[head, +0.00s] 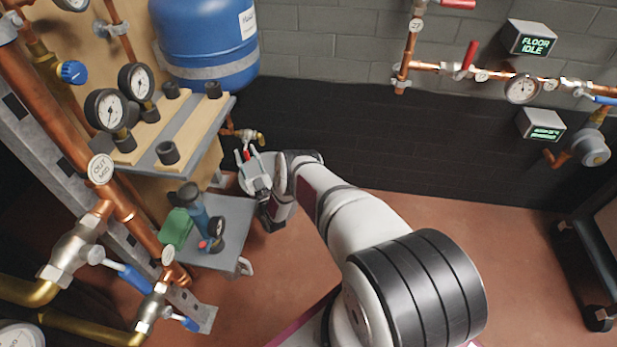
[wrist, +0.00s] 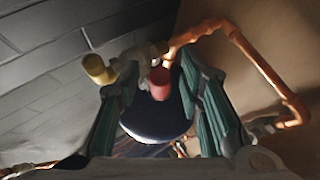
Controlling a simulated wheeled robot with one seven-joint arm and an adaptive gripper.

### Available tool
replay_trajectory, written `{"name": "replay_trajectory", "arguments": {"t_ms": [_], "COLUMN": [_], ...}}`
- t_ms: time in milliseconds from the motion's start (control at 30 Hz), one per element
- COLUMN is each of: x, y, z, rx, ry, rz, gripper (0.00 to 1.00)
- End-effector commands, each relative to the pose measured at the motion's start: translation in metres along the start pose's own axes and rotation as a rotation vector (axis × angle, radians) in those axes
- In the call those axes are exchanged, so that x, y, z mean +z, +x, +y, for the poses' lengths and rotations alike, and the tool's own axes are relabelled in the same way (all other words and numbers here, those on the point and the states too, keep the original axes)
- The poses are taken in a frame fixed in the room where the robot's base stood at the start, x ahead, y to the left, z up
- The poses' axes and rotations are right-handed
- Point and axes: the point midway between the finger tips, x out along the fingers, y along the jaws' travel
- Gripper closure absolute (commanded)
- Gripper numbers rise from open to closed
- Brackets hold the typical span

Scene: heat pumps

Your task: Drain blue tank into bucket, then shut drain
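The blue tank (head: 205,45) hangs against the wall at the upper left, with a steel band around it. Below it is a brass drain fitting (head: 250,135). My gripper (head: 243,155) is below this fitting, with a red part between its fingers. In the wrist view my gripper (wrist: 160,95) has its fingers apart, one on each side of a red handle (wrist: 160,83); I cannot tell whether they touch it. Behind the handle is a round dark blue shape with a pale rim (wrist: 155,128); I cannot tell whether it is the bucket. No bucket shows clearly.
A grey cart (head: 228,215) with a green box (head: 175,228) and a blue cylinder stands left of my arm. Copper pipes, valves and gauges (head: 104,109) crowd the left. A yellow cap (wrist: 98,68) sits near the left finger.

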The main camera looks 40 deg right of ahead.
Motion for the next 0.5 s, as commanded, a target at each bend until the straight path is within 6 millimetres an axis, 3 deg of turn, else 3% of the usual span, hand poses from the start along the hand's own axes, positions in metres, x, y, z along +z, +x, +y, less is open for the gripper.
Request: {"name": "replay_trajectory", "arguments": {"t_ms": [500], "x": [-0.008], "y": [-0.003], "z": [0.013], "rx": [-0.176], "ry": [-0.212], "rz": [-0.184], "gripper": [0.66]}}
